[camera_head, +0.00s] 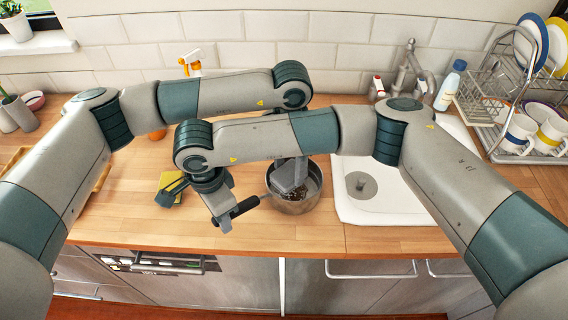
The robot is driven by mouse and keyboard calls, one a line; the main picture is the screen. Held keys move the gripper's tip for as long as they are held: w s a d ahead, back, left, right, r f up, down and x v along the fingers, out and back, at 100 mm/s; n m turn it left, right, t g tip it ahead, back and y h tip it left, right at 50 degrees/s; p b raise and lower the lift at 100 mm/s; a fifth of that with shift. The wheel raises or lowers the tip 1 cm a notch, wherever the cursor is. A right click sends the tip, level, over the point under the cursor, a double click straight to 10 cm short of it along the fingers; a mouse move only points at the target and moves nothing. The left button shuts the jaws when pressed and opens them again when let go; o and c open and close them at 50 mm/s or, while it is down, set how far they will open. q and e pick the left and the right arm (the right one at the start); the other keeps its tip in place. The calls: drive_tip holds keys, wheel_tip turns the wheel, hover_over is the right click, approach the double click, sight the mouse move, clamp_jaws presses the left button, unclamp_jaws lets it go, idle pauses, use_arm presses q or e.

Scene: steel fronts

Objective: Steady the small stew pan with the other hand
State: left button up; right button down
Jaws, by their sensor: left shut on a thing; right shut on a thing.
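The small stew pan (296,206) is a round steel pan with a black handle, standing on the wooden counter left of the sink. Its handle points left and towards me. My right gripper (224,216), on the arm crossing from the right, is shut on the handle near its end. My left gripper (290,190) reaches down over the pan's opening, its fingertips low inside it. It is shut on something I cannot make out. Some brown matter shows in the pan. My arms cross above the counter and hide part of it.
A white sink (385,207) adjoins the pan on the right. A dish rack (500,130) with plates and mugs stands far right. A blue-white bottle (450,85) is by the tap (408,70). A yellow sponge (170,182) lies left of the pan. The front counter is mostly clear.

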idle(0.3)
use_arm(q)
drive_tip(key=shift+f, duration=2.5)
drive_tip(key=shift+o, duration=0.5)
drive_tip(key=c, duration=0.4)
drive_tip(key=shift+f, duration=1)
drive_tip(key=shift+w+d, duration=1.15)
drive_tip(key=shift+d, duration=0.25)
drive_tip(key=shift+f, duration=0.1)
